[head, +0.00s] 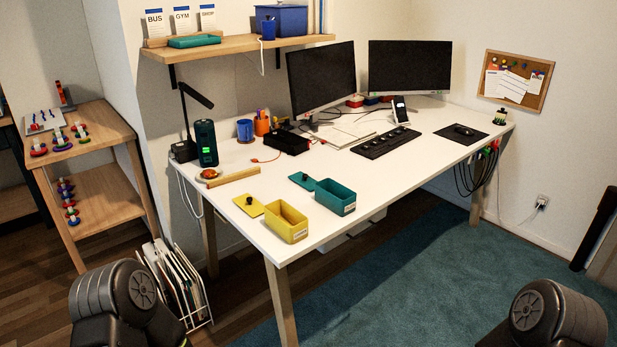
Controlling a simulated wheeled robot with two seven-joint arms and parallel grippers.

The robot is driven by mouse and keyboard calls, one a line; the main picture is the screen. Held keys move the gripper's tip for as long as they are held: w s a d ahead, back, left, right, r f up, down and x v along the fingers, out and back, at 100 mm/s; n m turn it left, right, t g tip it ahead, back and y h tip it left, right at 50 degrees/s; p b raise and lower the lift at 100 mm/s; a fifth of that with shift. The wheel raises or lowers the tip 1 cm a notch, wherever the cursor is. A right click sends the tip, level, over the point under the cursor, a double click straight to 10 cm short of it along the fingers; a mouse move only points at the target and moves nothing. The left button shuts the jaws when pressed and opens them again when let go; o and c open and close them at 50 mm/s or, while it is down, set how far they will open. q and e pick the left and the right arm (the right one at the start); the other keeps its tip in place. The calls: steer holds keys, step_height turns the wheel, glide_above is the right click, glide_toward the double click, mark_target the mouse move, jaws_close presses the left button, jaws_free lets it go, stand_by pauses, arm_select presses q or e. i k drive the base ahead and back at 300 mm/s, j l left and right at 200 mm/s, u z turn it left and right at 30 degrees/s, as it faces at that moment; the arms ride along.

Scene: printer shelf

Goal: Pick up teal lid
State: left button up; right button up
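The teal lid (299,181) lies flat on the white desk, just left of and behind the open teal box (336,198). It has a small dark knob on top and appears apart from the box. A yellow lid (249,207) with a dark knob lies to the left, beside an open yellow box (286,223) near the desk's front edge. Only dark rounded parts of my arms show at the bottom left and bottom right. Neither gripper is in view.
A wooden bar (232,178) lies behind the yellow lid on the white desk (390,172). A dark green speaker-like device (204,143) and a black keyboard (385,142) stand farther back. The desk right of the teal box is clear.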

mark_target(303, 179)
steer(key=i+l+u, duration=0.1)
steer(key=i+l, duration=0.5)
steer(key=l, duration=0.15)
steer(key=i+l+u, duration=0.15)
steer(key=i+l, duration=0.4)
steer(key=l, duration=0.25)
steer(key=i+l+u, duration=0.15)
steer(key=l, duration=0.25)
steer(key=i+l+u, duration=0.1)
steer(key=i+l, duration=0.25)
steer(key=l, duration=0.15)
steer(key=i+l, duration=0.15)
steer(key=l, duration=0.3)
steer(key=i+l+u, duration=0.1)
steer(key=l, duration=0.35)
steer(key=i+l, duration=0.15)
steer(key=l, duration=0.3)
steer(key=i+l+u, duration=0.15)
steer(key=l, duration=0.8)
steer(key=i+l+u, duration=0.1)
steer(key=l, duration=0.35)
steer(key=i, duration=0.05)
